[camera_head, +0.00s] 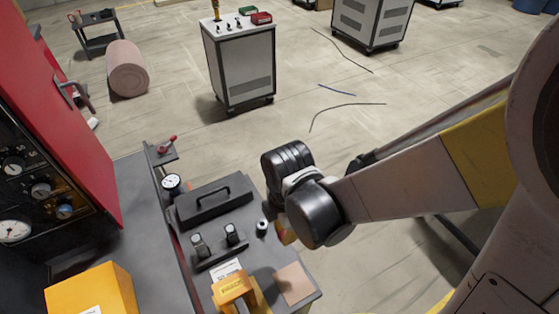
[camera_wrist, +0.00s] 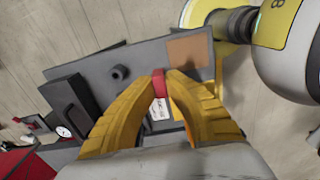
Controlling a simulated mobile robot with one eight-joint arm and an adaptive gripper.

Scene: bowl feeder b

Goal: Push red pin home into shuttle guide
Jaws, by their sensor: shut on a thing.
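My gripper (camera_wrist: 159,80) has its two yellow fingers closed on a small red piece, which looks like the red pin (camera_wrist: 159,84), in the wrist view. In the head view my gripper (camera_head: 284,232) is mostly hidden behind my dark wrist, over the right side of the grey bench, and the pin cannot be made out. A short dark round socket with a hole (camera_head: 262,227) stands on the bench just left of the fingers. It also shows in the wrist view (camera_wrist: 119,73), apart from the pin. I cannot tell which part is the shuttle guide.
A black box with a handle (camera_head: 214,202), two small black clamps (camera_head: 230,234) and a yellow bracket (camera_head: 234,290) crowd the bench. A tan pad (camera_head: 293,284) lies near its front corner. A red-handled lever (camera_head: 167,144) and gauge (camera_head: 172,183) are at the far-left edge.

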